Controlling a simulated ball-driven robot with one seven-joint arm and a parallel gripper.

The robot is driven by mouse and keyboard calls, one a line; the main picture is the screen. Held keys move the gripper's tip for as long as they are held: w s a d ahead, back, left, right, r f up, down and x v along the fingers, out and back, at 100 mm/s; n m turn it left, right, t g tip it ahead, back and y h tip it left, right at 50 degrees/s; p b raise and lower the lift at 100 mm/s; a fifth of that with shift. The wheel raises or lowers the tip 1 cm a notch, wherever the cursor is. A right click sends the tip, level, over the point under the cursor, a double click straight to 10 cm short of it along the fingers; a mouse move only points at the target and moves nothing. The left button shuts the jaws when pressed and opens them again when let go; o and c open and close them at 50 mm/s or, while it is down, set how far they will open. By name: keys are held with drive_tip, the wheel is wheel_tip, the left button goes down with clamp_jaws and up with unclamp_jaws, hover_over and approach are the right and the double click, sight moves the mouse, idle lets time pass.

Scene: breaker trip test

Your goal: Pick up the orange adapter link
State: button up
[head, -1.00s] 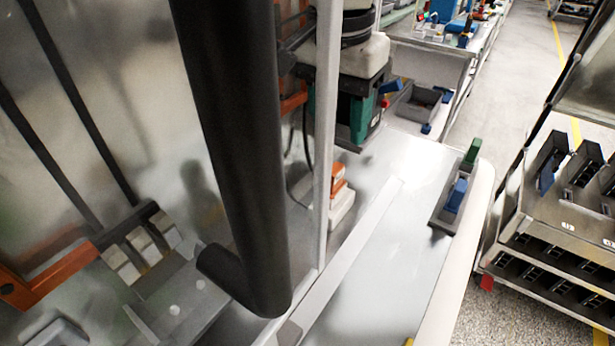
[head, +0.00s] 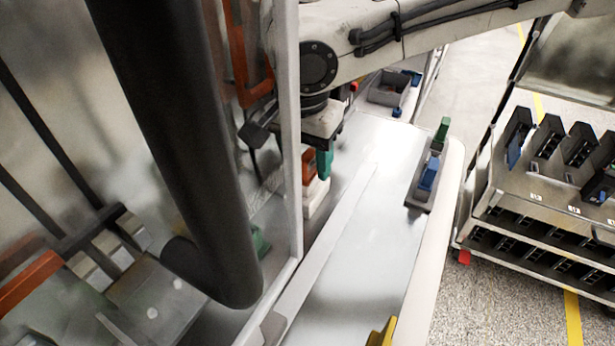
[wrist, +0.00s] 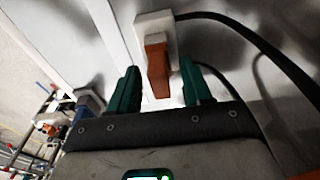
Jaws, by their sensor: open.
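The orange adapter link (wrist: 157,72) sits on a white block (wrist: 153,27) in the wrist view, with its lower end pointing toward my gripper. In the head view the link (head: 308,166) and block (head: 316,197) stand just behind the upright post, partly hidden by it. My gripper (wrist: 160,84) is open, with a green finger on each side of the link's near end and gaps between. In the head view my gripper (head: 325,160) is just above and beside the link; only part of its green fingers shows. I cannot tell how deep the fingers reach.
A light post (head: 288,130) and a thick dark tube (head: 185,150) stand in front. A black cable (wrist: 240,45) runs from the white block past the right finger. A dark holder (head: 416,195) with blue and green pieces stands at the right edge of the mostly clear table (head: 360,260).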

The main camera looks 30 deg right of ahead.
drive_tip(key=shift+c, duration=0.3)
clamp_jaws()
idle(0.4)
